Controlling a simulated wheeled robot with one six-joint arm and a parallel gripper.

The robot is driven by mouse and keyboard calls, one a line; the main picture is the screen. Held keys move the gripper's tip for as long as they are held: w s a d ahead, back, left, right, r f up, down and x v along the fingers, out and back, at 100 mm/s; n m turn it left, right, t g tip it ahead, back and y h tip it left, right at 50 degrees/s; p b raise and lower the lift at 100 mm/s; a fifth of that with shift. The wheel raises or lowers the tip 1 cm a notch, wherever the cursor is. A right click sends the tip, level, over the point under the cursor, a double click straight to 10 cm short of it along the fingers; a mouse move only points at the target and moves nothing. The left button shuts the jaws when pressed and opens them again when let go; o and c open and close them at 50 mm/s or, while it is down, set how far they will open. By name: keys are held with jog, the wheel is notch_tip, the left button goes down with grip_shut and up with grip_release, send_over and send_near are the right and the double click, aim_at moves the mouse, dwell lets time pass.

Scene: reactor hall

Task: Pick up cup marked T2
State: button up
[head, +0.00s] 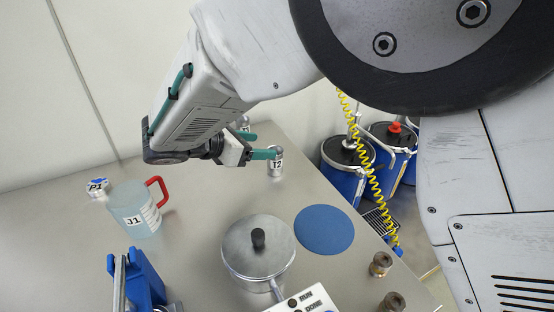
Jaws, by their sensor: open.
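The cup marked T2 (275,168) is a small metal cup with a white label, standing upright on the far right part of the metal table (190,215). My gripper (263,146) has teal fingers and is open, with the fingers pointing right. The nearer finger overlaps the top of the T2 cup in the picture; I cannot tell whether it touches. A second small metal cup (244,124) stands farther back, partly hidden by my gripper and its far finger. Its mark cannot be read.
A jug marked J1 (130,222) with a red handle and an item marked P1 (97,187) stand left. A lidded pot (258,262), a blue round mat (324,230) and a blue stand (146,278) are nearer. Blue drums (343,183) stand beyond the table's right edge.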

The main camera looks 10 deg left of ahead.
aim_at(280, 151)
jog(key=x, duration=0.2)
jog(key=f+x, duration=0.1)
jog(key=x, duration=0.4)
jog(key=shift+a+f, duration=0.25)
jog(key=shift+a, duration=0.05)
jog(key=shift+s, duration=0.1)
jog(key=c, duration=1.1)
